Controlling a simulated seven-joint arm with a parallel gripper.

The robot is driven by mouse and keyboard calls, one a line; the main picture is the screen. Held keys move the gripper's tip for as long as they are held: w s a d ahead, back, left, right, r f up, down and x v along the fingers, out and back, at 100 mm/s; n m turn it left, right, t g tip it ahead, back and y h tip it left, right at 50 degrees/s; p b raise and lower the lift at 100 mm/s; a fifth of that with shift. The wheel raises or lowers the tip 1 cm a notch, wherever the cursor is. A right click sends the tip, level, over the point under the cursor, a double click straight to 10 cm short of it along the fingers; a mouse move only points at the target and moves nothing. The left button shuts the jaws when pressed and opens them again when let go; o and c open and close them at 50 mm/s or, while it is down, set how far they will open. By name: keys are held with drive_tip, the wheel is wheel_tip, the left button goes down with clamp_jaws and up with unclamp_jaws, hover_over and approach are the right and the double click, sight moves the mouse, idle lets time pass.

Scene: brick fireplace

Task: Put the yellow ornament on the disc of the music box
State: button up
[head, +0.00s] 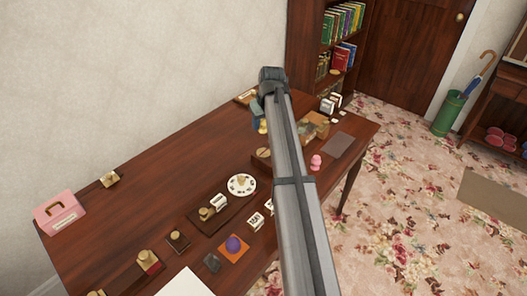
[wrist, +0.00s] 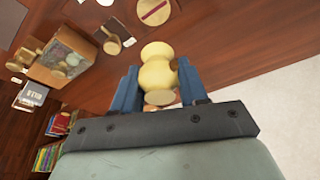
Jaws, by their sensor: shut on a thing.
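My gripper (wrist: 160,84) is shut on the yellow ornament (wrist: 158,70), a rounded figure held between two blue fingers in the wrist view. In the head view, the ornament (head: 262,127) shows at the left of my arm, near a blue finger, above the far part of the desk. A dark brown box with a round tan disc (head: 263,153) sits on the desk just below it, partly hidden by my arm; it looks like the music box, but I cannot be sure. In the wrist view, a similar dark box with a tan disc (wrist: 112,46) lies up and left of the ornament, apart from it.
A patterned wooden box (head: 315,126) and a pink figure (head: 316,162) stand to the right of my arm. A white plate (head: 242,185), small stamps, a purple ball (head: 233,244) and a pink case (head: 60,213) are on the desk (head: 150,165). The desk's back left is mostly clear.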

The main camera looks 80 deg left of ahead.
sight(266, 132)
drive_tip(key=shift+f, duration=5)
drive_tip(key=shift+f, duration=0.1)
drive_tip(key=o, duration=1.1)
drive_tip(key=shift+c, duration=0.2)
drive_tip(key=v, duration=1.2)
drive_tip(key=shift+w, duration=0.1)
